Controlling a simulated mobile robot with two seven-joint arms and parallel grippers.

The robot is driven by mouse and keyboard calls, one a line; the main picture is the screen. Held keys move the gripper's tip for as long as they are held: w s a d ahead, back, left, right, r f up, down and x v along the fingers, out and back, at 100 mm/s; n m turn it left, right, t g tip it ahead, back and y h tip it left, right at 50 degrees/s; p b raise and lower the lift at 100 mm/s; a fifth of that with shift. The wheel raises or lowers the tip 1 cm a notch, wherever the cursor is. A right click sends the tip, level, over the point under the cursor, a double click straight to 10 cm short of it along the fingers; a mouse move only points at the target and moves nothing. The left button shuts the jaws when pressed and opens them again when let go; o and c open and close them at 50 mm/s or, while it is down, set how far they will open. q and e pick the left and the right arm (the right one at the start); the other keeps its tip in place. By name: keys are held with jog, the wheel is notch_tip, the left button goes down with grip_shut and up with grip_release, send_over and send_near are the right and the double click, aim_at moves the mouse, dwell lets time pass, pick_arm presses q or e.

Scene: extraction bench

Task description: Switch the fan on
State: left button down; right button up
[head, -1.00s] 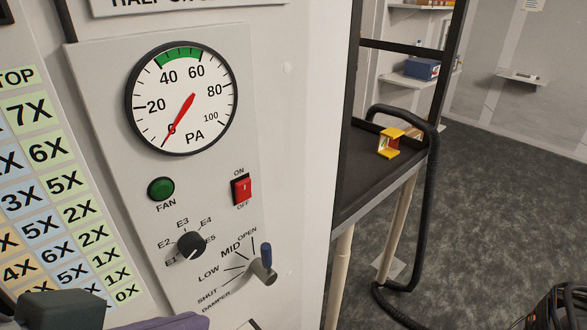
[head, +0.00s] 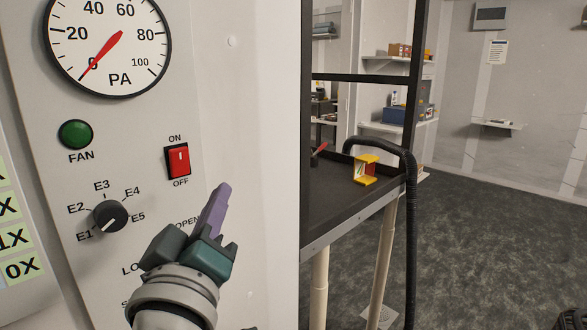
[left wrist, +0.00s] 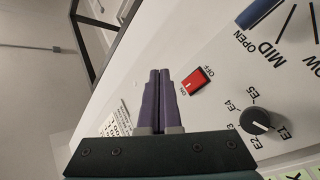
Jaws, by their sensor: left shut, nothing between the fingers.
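The red rocker switch (head: 177,161) sits on the pale panel (head: 215,105) between the ON and OFF labels. A white mark shows on its upper part. The round green FAN lamp (head: 76,134) is to its left and looks dark. My left gripper (head: 224,188), with purple fingers, is shut and empty, below and right of the switch in the head view. It covers part of the damper scale. In the left wrist view the fingertips (left wrist: 159,72) are beside the switch (left wrist: 194,81), apart from it in the picture; the gap in depth is unclear.
The PA gauge (head: 108,45) has its needle at 0. The selector knob (head: 110,216) is left of my gripper. The damper's blue handle (left wrist: 258,12) shows in the wrist view. Right of the panel stands a dark cart (head: 335,195) with a yellow object (head: 366,170) and black hose.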

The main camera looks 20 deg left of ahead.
aim_at(181, 172)
pick_arm(q)
jog(key=shift+w+a+r, duration=0.25)
jog(key=shift+w+a, duration=0.3)
jog(key=shift+a, duration=0.8)
jog(key=shift+w+a+r, duration=0.25)
jog(key=shift+w+a, duration=0.3)
jog(key=shift+a, duration=0.8)
jog(key=shift+w+a+r, duration=0.25)
jog(key=shift+w+a, duration=0.3)
jog(key=shift+a, duration=0.8)
jog(key=shift+a, duration=0.1)
jog(key=shift+w+a, duration=0.15)
jog(key=shift+a, duration=0.1)
